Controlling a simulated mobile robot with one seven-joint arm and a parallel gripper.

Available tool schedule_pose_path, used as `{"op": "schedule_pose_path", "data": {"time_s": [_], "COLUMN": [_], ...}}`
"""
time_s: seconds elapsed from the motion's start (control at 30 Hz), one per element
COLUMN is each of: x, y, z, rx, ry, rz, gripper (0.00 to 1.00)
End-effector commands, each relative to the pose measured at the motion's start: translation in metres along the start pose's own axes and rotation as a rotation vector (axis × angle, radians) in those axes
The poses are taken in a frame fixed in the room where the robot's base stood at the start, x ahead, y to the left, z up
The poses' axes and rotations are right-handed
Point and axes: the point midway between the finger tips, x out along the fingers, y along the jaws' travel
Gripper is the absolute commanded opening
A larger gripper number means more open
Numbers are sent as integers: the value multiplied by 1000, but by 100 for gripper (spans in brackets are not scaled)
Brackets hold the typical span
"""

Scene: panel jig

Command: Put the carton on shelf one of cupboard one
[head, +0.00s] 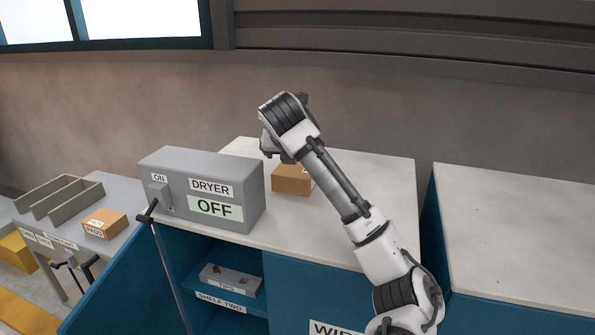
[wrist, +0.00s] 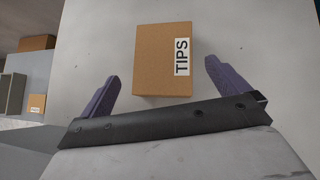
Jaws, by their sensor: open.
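A brown carton (head: 289,180) stands on the pale top of the blue cupboard (head: 300,290), partly behind my arm in the head view. In the wrist view the carton (wrist: 155,60) bears a white TIPS label. My gripper (wrist: 162,70) is open, with one purple finger on each side of the carton's near part. Gaps show between the fingers and the carton; I cannot tell the height between them. The cupboard's left part is open and shows a shelf (head: 203,296) labelled SHELF TWO. No label for shelf one or cupboard one is readable.
A grey dryer box (head: 203,190) reading OFF stands on the cupboard top, left of the carton. A grey TIPS holder (head: 231,279) sits on shelf two. A small brown box (head: 105,223) and a grey divided tray (head: 62,195) are on the left table. Right worktop (head: 520,240) is bare.

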Motion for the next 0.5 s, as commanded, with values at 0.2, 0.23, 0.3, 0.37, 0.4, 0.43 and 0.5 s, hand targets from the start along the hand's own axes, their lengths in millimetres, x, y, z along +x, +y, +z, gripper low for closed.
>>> {"op": "schedule_pose_path", "data": {"time_s": [0.2, 0.23, 0.3, 0.37, 0.4, 0.43, 0.5], "x": [15, 18, 27, 36, 42, 48, 56], "y": [-1, -1, -1, -2, -2, -2, -2], "z": [0, -1, -3, -4, -6, -6, -6], "rx": [0, 0, -1, 1, 0, 1, 1], "ry": [0, 2, 3, 2, 3, 2, 1], "rz": [-1, -1, -1, 0, -1, 0, -1], "gripper": [100, 100, 100, 100, 100, 100, 100]}}
